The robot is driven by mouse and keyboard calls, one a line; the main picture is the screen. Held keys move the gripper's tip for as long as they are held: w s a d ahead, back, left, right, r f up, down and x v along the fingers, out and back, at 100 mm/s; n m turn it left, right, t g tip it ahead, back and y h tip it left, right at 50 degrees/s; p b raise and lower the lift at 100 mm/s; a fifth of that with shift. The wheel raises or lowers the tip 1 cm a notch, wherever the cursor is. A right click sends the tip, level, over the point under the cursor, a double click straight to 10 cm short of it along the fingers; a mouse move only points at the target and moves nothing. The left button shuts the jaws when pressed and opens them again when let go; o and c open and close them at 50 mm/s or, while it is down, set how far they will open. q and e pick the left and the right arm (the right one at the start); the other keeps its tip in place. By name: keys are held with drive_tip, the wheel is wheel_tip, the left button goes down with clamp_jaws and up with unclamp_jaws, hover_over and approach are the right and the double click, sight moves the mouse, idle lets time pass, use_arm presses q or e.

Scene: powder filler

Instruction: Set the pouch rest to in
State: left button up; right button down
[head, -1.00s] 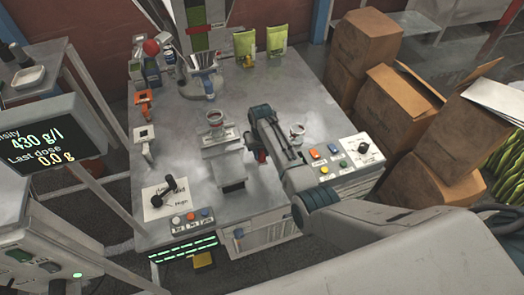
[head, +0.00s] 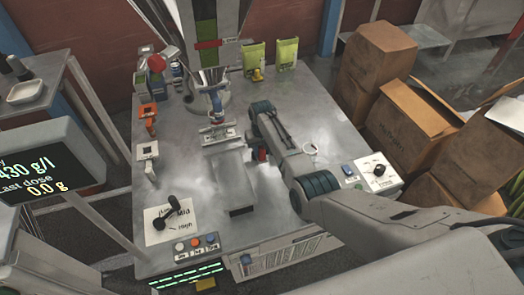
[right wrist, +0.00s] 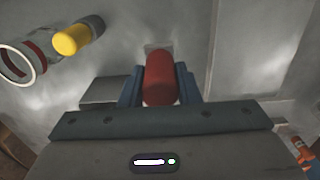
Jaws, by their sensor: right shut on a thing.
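The pouch rest is a small grey plate with a clamp (head: 218,131) at the back end of a long grey block (head: 230,178) in the middle of the table. It sits close under the filler's spout (head: 216,101). A red knob (right wrist: 159,77) stands at the block's right side. My right gripper (right wrist: 159,92) is shut on the red knob, one blue finger on each side. In the head view my right gripper (head: 260,150) points down beside the block, its fingertips mostly hidden, with a bit of red showing. My left gripper is not in view.
A button panel with a dial (head: 373,172) is at the right edge, near my forearm. A clear cup (head: 310,149) stands right of the gripper. A lever plate (head: 172,220) and buttons are at front left. Green pouches (head: 254,55) stand at the back.

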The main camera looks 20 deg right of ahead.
drive_tip(key=shift+w+r, duration=0.25)
drive_tip(key=c, duration=1.4)
unclamp_jaws()
drive_tip(key=shift+c, duration=0.2)
drive_tip(key=o, duration=0.4)
drive_tip(key=shift+c, duration=0.2)
drive_tip(key=shift+w+f, duration=0.1)
drive_tip(key=shift+f, duration=0.1)
wheel_tip(320, 180, up, 11)
drive_tip(key=shift+f+b, duration=0.1)
drive_tip(key=shift+b, duration=0.35)
